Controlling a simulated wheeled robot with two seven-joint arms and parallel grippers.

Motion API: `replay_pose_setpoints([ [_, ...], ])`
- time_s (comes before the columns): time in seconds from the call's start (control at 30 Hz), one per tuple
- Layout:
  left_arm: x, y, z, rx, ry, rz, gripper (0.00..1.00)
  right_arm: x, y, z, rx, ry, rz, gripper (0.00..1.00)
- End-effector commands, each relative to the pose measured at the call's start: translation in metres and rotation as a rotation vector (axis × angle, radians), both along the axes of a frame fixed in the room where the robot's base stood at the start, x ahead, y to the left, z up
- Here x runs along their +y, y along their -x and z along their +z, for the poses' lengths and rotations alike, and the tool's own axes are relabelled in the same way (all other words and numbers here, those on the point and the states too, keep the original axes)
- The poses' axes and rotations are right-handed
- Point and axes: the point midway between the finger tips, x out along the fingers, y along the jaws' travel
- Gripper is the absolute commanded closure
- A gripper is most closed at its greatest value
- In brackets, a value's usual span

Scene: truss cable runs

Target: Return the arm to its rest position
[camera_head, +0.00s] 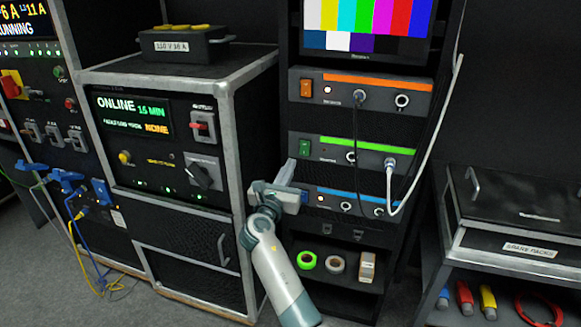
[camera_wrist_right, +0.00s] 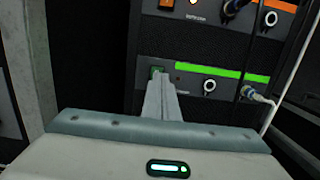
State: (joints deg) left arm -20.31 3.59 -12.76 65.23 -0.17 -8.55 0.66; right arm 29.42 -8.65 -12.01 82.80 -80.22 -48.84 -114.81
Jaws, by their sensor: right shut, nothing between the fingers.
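My right gripper (camera_head: 287,172) reaches up from the bottom of the head view and is in front of the left side of the rack. Its fingers are together and empty. In the right wrist view the shut fingers (camera_wrist_right: 160,100) point at the green-striped unit (camera_wrist_right: 225,80), with the tips just below its green switch (camera_wrist_right: 158,70). I cannot tell whether the tips touch the unit. In the head view the green switch (camera_head: 305,148) shows above the fingertips. The gripper partly hides the blue-striped unit (camera_head: 330,200). My left gripper is not in view.
An orange-striped unit (camera_head: 345,95) sits under a colour-bar screen (camera_head: 365,20). A white cable (camera_head: 437,120) and a black cable hang at the rack's right. A power cabinet (camera_head: 165,150) stands close on the left. Tape rolls (camera_head: 306,261) lie on a low shelf; a case (camera_head: 515,205) stands right.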

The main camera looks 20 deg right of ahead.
Motion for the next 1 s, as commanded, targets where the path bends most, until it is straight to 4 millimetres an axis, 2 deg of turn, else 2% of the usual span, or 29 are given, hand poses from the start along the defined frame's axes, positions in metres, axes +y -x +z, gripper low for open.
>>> replay_pose_setpoints([
  [0.27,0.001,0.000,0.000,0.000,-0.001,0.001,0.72,0.000,0.000,-0.002,0.002,-0.003,0.002,1.00],
  [0.37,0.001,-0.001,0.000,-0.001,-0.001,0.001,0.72,0.001,0.000,-0.012,0.004,-0.025,0.014,1.00],
  [0.47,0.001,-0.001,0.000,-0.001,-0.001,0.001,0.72,0.003,0.001,-0.035,0.011,-0.082,0.043,1.00],
  [0.57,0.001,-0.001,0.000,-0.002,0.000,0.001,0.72,0.007,0.004,-0.074,0.021,-0.180,0.087,1.00],
  [0.67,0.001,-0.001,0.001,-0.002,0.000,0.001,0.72,0.013,0.012,-0.124,0.034,-0.323,0.134,1.00],
  [0.77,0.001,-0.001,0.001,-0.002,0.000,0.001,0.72,0.020,0.027,-0.184,0.051,-0.502,0.173,1.00],
  [0.8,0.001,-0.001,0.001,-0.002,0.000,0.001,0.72,0.023,0.035,-0.208,0.057,-0.579,0.184,1.00],
  [0.87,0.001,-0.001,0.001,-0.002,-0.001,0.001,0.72,0.027,0.049,-0.244,0.065,-0.698,0.194,1.00],
  [1.0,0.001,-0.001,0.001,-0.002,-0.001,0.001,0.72,0.037,0.088,-0.323,0.080,-0.986,0.184,1.00],
])
